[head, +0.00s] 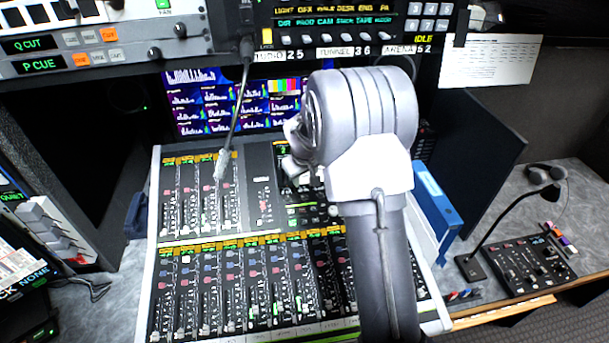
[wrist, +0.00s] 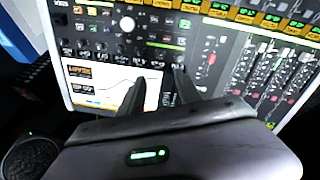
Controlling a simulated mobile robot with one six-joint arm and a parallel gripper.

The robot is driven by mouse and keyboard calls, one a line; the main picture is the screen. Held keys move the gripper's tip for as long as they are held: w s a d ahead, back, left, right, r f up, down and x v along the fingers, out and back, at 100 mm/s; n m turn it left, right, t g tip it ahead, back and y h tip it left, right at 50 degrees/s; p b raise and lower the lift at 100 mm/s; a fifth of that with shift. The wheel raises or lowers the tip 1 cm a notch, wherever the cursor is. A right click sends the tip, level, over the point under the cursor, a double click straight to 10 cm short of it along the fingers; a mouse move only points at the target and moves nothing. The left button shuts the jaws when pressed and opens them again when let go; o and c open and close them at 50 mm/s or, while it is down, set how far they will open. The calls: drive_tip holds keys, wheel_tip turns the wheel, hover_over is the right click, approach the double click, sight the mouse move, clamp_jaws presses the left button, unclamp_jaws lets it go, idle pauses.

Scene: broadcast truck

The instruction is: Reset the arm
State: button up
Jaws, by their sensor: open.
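My arm rises from the lower right of the head view and bends over the mixing console (head: 200,237). The arm hides part of the console's right side, and my gripper is hidden behind the arm in that view. In the wrist view my gripper (wrist: 158,80) is open, with two dark fingers apart and nothing between them. The fingers point at the console's upper panel (wrist: 205,45), over a small lit screen (wrist: 88,82) and a row of knobs. I cannot tell whether the fingertips touch the panel.
A gooseneck microphone (head: 220,165) reaches down over the console. Monitors (head: 235,100) stand behind it. A dark panel (head: 470,155) stands behind the binder.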

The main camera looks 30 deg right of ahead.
drive_tip(key=s+a+r+m+t+y+b, duration=0.1)
drive_tip(key=s+a+r+m+b, duration=0.1)
drive_tip(key=s+a+r+b, duration=0.5)
drive_tip(key=s+a+r+m+y+b, duration=0.1)
drive_tip(key=s+a+r+b, duration=0.3)
drive_tip(key=s, duration=0.6)
drive_tip(key=s+a+f+m+y+b, duration=0.1)
drive_tip(key=s+a, duration=0.3)
drive_tip(key=s, duration=0.4)
drive_tip(key=s+a+f+m+y+b, duration=0.1)
drive_tip(key=s+a+f, duration=0.3)
drive_tip(key=s, duration=0.5)
drive_tip(key=shift+s+a+f+b, duration=0.25)
drive_tip(key=shift+a+b, duration=0.2)
drive_tip(key=shift+b, duration=0.2)
